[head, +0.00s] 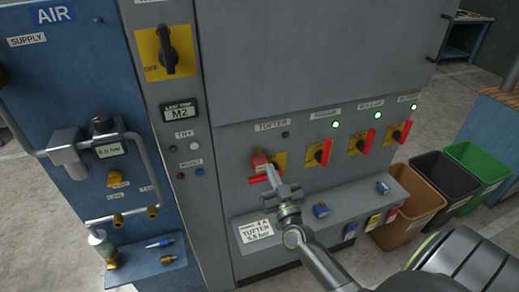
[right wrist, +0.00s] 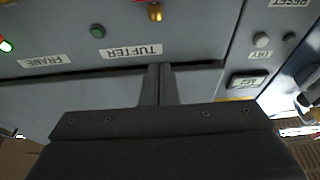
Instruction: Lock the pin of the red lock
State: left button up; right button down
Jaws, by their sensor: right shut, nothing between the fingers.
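The red lock (head: 259,162) is a small red block at the TUFTER switch in the head view. The switch has a yellow plate (head: 281,160) and a red handle (head: 258,179) lying sideways. My right gripper (head: 271,172) is in front of this switch, just right of the red lock, and covers part of the plate. Its fingers (right wrist: 158,84) are together and empty in the right wrist view. The pin cannot be made out, and I cannot tell whether the gripper touches the lock. My left gripper is not in view.
Three more red-handled switches (head: 321,152) continue to the right under lit green lamps. A ledge (head: 335,205) below carries blue pieces and coloured tags. A blue air-supply panel (head: 60,180) with pipes stands left. Brown, black and green bins (head: 408,200) stand at right.

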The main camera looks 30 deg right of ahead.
jog(key=shift+r, duration=0.65)
notch_tip(320, 180, up, 3)
jog(key=p, duration=0.2)
send_over(258, 154)
jog(key=s, duration=0.2)
jog(key=shift+a, duration=0.15)
jog(key=f+b, duration=0.2)
jog(key=f, duration=0.1)
jog(key=shift+w, duration=0.3)
jog(key=shift+f, duration=0.45)
